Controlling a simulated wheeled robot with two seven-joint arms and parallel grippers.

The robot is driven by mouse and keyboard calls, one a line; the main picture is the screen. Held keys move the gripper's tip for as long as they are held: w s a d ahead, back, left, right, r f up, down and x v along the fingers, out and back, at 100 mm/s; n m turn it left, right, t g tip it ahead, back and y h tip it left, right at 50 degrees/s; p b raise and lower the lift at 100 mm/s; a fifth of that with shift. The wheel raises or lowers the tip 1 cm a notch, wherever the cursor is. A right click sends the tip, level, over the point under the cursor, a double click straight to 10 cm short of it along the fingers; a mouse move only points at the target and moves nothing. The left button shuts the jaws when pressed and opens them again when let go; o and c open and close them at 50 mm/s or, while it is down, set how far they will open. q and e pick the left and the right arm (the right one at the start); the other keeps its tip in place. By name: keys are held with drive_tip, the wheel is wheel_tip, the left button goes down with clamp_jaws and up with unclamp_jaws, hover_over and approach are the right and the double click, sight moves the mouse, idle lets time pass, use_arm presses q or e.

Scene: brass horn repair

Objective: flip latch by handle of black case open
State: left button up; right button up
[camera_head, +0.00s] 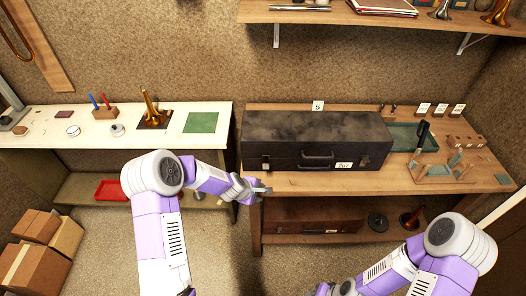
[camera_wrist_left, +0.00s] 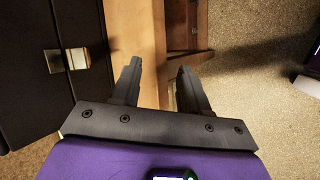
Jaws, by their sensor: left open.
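The black case (camera_head: 300,140) lies shut on the wooden bench, with a handle (camera_head: 318,157) on its front face and a white tag to the right of it. A small latch (camera_head: 266,162) shows on the front left of the case. In the left wrist view a metal latch (camera_wrist_left: 68,60) shows at the left on the dark case front. My left gripper (camera_head: 262,188) is just in front of the bench edge, below the left latch and apart from the case. Its two fingers (camera_wrist_left: 158,85) are open with nothing between them. My right gripper is out of view.
The wooden bench (camera_head: 400,183) also carries a green tray (camera_head: 405,134) and a wooden holder with tools at the right. A white table (camera_head: 60,136) stands at the left. A second case (camera_head: 310,216) lies on the lower shelf.

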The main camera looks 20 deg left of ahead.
sight(265, 167)
use_arm(q)
drive_tip(key=w+a+r+n+t+p, duration=0.15)
drive_tip(key=w+r+p, duration=0.25)
drive_tip(key=r, duration=0.6)
drive_tip(key=shift+n, duration=0.55)
drive_tip(key=shift+a+p+x, duration=0.15)
drive_tip(key=shift+p+x, duration=0.05)
drive_tip(key=shift+x, duration=1.05)
drive_tip(key=shift+a+p+x, duration=0.2)
drive_tip(key=shift+x, duration=1.1)
drive_tip(key=shift+a+p+x, duration=0.15)
drive_tip(key=shift+p+x, duration=0.05)
drive_tip(key=shift+x, duration=1.05)
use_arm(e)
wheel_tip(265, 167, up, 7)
use_arm(q)
drive_tip(key=shift+f, duration=0.2)
clamp_jaws()
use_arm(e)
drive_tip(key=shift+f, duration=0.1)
